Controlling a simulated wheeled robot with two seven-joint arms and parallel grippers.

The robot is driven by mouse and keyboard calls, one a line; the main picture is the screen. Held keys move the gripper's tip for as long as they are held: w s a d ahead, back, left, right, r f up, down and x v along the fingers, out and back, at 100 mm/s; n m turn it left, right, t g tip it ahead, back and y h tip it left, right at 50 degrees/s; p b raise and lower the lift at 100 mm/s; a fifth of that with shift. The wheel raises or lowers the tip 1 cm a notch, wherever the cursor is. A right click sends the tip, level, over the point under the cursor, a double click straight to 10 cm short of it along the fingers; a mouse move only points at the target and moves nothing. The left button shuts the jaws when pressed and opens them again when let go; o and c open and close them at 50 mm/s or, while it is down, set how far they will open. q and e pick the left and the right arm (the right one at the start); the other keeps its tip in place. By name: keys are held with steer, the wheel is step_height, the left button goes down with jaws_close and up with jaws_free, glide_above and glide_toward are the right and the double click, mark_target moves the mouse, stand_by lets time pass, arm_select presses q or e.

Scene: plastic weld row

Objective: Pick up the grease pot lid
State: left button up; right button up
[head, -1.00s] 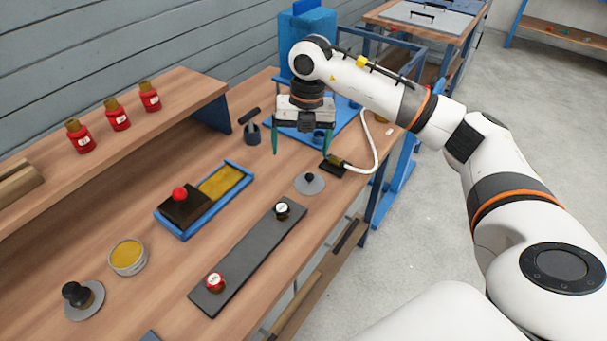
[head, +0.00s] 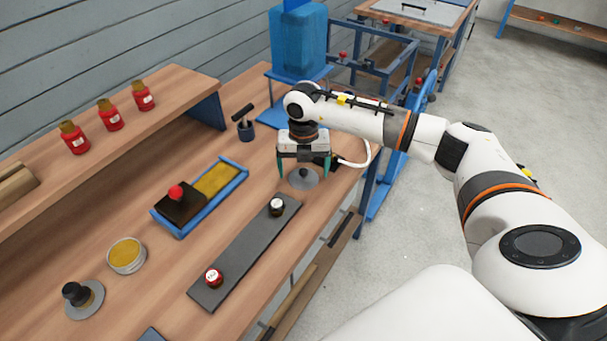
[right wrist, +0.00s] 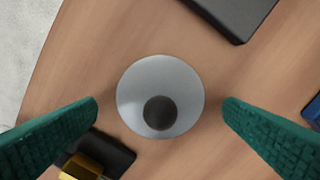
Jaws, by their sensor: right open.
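The grease pot lid (head: 312,184), a round grey disc with a small dark knob, lies flat on the wooden bench near its right edge. In the right wrist view the lid (right wrist: 140,82) is centred between two green fingers, its knob towards the lower part of the disc. My right gripper (head: 304,170) is open and directly above the lid, pointing down. In the right wrist view the gripper (right wrist: 160,104) has a finger on each side of the disc, touching nothing. My left gripper is not in view.
A dark grey strip (head: 240,245) with two small bottles lies nearer. A blue tray (head: 236,172) is to the left. An open yellow pot (head: 126,255) and another grey disc with a black knob (head: 92,303) are lower left. A dark block (right wrist: 115,152) sits close by.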

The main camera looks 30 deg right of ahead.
steer(key=shift+f, duration=0.35)
steer(key=shift+c, duration=0.5)
steer(key=c, duration=1)
steer(key=shift+o, duration=0.2)
steer(key=shift+r, duration=0.1)
